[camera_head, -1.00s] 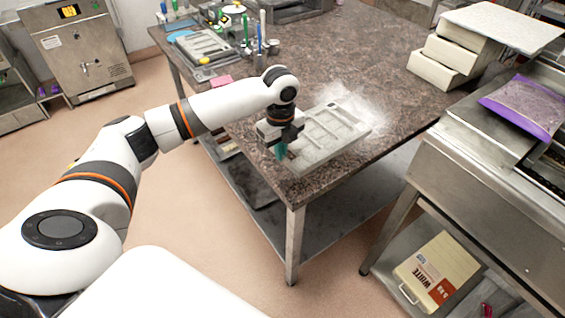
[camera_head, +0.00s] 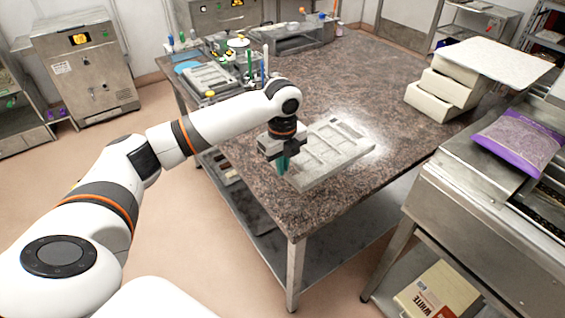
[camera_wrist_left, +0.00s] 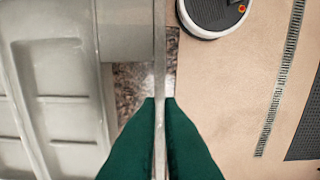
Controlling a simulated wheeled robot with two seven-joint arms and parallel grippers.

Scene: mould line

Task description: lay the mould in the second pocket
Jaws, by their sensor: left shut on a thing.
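My left gripper (camera_head: 282,168) points down beside the near left end of a grey tray with pockets (camera_head: 345,153) on the stone table. In the left wrist view, its green fingers (camera_wrist_left: 160,101) are shut on a thin grey piece (camera_wrist_left: 160,50), seen edge-on. It appears to be the mould; its face is turned away from view. The same view shows the tray (camera_wrist_left: 80,115) to the left of the fingers, apart from them. In the head view I cannot make out the mould at the gripper. My right gripper is not in view.
The stone table (camera_head: 340,80) has free room behind the tray; its left edge is close to the gripper. Another tray (camera_head: 208,80) and upright tools stand at the far left. Stacked white blocks (camera_head: 440,95) and a purple bag (camera_head: 520,140) are at the right.

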